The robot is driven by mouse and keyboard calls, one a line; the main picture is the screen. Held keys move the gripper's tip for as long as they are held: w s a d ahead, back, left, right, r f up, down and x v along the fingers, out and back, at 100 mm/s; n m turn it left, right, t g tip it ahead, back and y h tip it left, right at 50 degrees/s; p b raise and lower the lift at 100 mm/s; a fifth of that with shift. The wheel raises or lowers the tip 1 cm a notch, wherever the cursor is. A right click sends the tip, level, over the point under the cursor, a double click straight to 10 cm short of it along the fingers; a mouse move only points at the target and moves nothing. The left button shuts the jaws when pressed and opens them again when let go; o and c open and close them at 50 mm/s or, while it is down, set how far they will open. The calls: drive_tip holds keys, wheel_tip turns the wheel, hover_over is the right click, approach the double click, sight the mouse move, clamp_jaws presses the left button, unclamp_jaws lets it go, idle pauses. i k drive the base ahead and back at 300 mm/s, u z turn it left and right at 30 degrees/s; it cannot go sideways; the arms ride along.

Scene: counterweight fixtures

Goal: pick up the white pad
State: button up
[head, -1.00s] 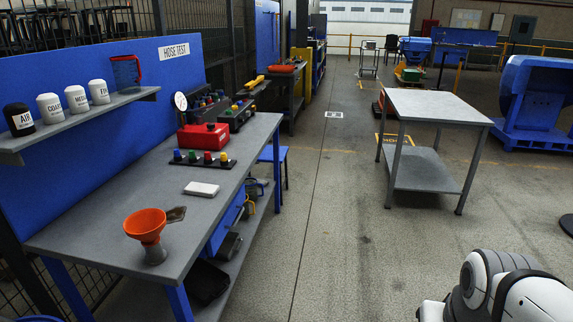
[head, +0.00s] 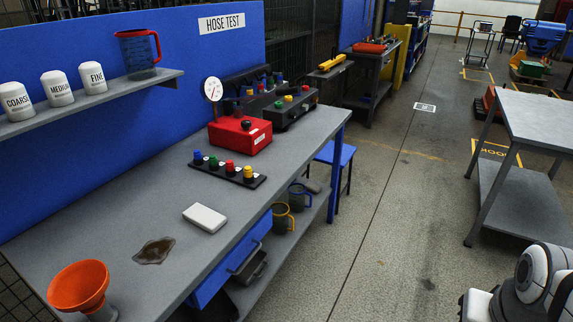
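The white pad (head: 205,218) is a small white block lying flat on the grey workbench (head: 110,222), near the bench's front edge. It lies between a dark stain and a strip of coloured knobs, apart from both. Part of my white and black arm (head: 540,285) shows at the lower right, over the floor and well away from the pad. My gripper's fingers are not in view.
An orange funnel (head: 79,287) stands at the bench's near end, by a brown puddle (head: 154,251). The knob strip (head: 229,170), a red box (head: 240,134) and a gauge (head: 212,89) are behind the pad. A shelf (head: 120,100) with labelled canisters runs above.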

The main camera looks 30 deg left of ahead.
sight(208, 220)
drive_tip(key=u, duration=0.7)
drive_tip(key=i, duration=1.4)
drive_tip(key=u, duration=0.95)
drive_tip(key=i, duration=0.3)
drive_tip(key=u, duration=0.15)
drive_tip(key=k, duration=0.75)
drive_tip(key=u, duration=0.2)
drive_tip(key=i, duration=0.8)
drive_tip(key=z, duration=0.15)
